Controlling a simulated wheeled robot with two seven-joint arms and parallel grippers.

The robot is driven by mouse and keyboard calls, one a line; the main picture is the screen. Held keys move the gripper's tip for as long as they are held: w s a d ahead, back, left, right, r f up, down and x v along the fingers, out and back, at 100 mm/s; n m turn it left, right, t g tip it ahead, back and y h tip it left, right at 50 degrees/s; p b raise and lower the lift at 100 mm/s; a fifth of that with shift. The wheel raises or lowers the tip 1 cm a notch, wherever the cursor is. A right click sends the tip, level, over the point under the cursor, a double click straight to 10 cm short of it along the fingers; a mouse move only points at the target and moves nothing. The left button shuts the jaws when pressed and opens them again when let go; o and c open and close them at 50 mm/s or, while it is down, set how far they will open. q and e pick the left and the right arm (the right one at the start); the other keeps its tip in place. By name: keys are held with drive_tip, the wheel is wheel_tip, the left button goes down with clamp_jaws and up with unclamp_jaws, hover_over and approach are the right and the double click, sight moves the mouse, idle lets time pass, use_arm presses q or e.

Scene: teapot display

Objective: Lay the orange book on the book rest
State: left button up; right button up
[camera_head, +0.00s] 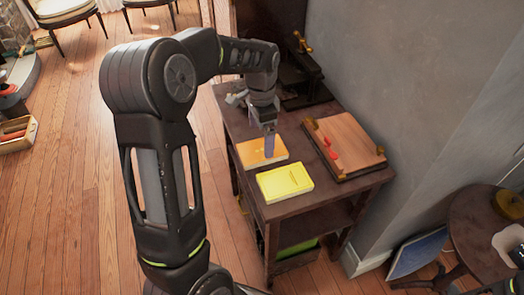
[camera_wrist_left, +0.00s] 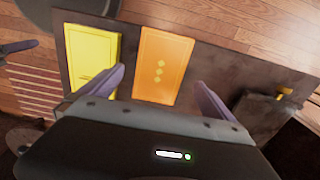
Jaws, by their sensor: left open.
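The orange book (camera_head: 254,155) lies flat on the dark wooden table, near its left edge. In the left wrist view the orange book (camera_wrist_left: 163,62) shows several small yellow diamonds on its cover. My left gripper (camera_head: 269,147) points down over it. The wrist view shows my left gripper (camera_wrist_left: 165,95) open, with its fingers apart on either side of the book's near end and nothing held. Whether the fingertips touch the book cannot be told. The book rest (camera_head: 350,140), a sloped wooden board with brass corners and red clips, stands to the right.
A yellow book (camera_head: 285,182) lies close beside the orange one, towards the table's front, and also shows in the wrist view (camera_wrist_left: 90,58). A dark stand with brass parts (camera_head: 306,62) stands at the table's back. A grey wall borders the right side.

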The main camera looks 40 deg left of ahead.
sight(262, 149)
use_arm(q)
drive_tip(key=shift+w+f, duration=0.15)
drive_tip(key=shift+f, duration=2.45)
drive_tip(key=c, duration=1.6)
drive_tip(key=shift+r, duration=0.15)
wheel_tip(262, 149, up, 10)
drive_tip(key=shift+f, duration=0.1)
